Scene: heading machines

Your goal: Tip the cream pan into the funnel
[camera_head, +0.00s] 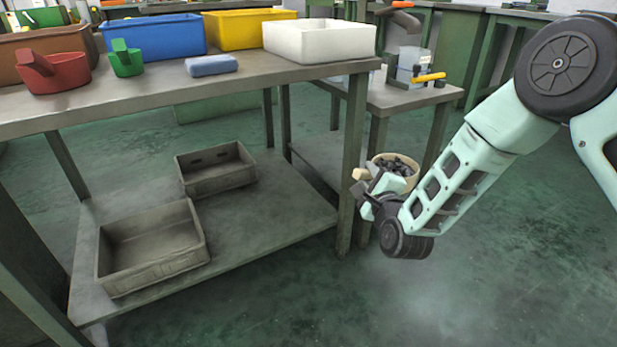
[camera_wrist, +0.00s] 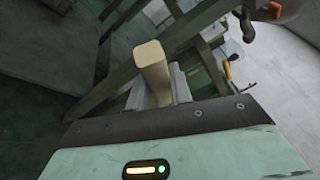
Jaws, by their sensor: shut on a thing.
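The cream pan (camera_head: 408,160) is held off the floor beside the right-hand end of the long bench and is filled with small dark pieces. My gripper (camera_head: 369,184) is shut on its cream handle, whose end sticks out past the jaws. In the wrist view the handle (camera_wrist: 152,62) stands between the fingers of my gripper (camera_wrist: 157,92); the pan's bowl is not visible there. The pan looks roughly upright in the head view. I cannot clearly make out a funnel; a translucent container (camera_head: 405,66) stands on the small side table.
The side table (camera_head: 385,97) also bears a yellow-handled item (camera_head: 430,77). The floor at right is clear.

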